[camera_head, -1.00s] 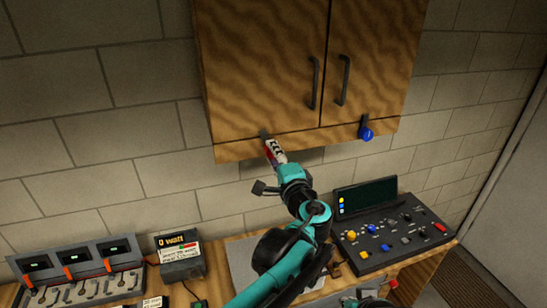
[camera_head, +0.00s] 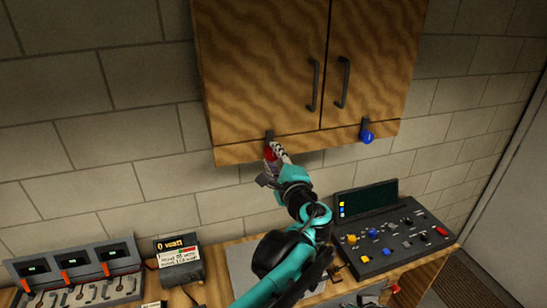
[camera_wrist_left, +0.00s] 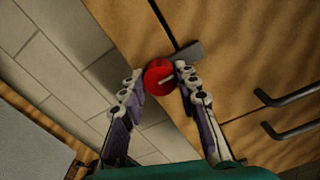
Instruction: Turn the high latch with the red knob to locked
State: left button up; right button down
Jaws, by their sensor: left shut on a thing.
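The red knob (camera_wrist_left: 158,76) sits between the two fingertips of my left gripper (camera_wrist_left: 160,78) in the left wrist view, and both fingers press against its sides. In the head view the red knob (camera_head: 269,154) shows beside the fingers, partly hidden by them. The dark latch bar (camera_head: 269,134) stands about upright at the lower edge of the left cabinet door, with the knob at its lower end; it also shows in the wrist view (camera_wrist_left: 188,53). My left gripper (camera_head: 276,152) reaches up to it from below. My right gripper is not in view.
The wooden cabinet (camera_head: 262,70) has two closed doors with dark handles. A second latch with a blue knob (camera_head: 367,137) hangs at the right. Below are a control console (camera_head: 395,235), a meter box (camera_head: 180,258) and a switch panel (camera_head: 75,275) on the bench.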

pick_arm(q)
jog(key=o, duration=1.2)
jog(key=shift+c, duration=0.2)
jog(key=v, duration=1.2)
